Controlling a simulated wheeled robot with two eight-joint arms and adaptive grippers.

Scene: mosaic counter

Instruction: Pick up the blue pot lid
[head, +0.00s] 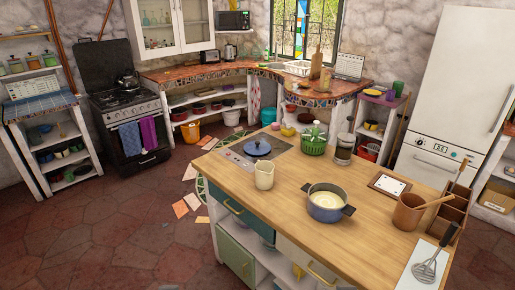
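The blue pot lid (257,146) lies on the dark cooktop (254,150) set into the far left part of the wooden island counter (290,185). It is round, with a small knob on top. A blue pot (328,205) with pale, creamy contents stands uncovered near the middle of the counter. Neither of my grippers shows in the head view.
A cream jug (264,175) stands just in front of the lid. A green basket (313,142) stands to its right, with a glass jar (344,149) beyond. A brown utensil pot (407,212) and a whisk (431,265) are at the right. Bare wood lies between jug and pot.

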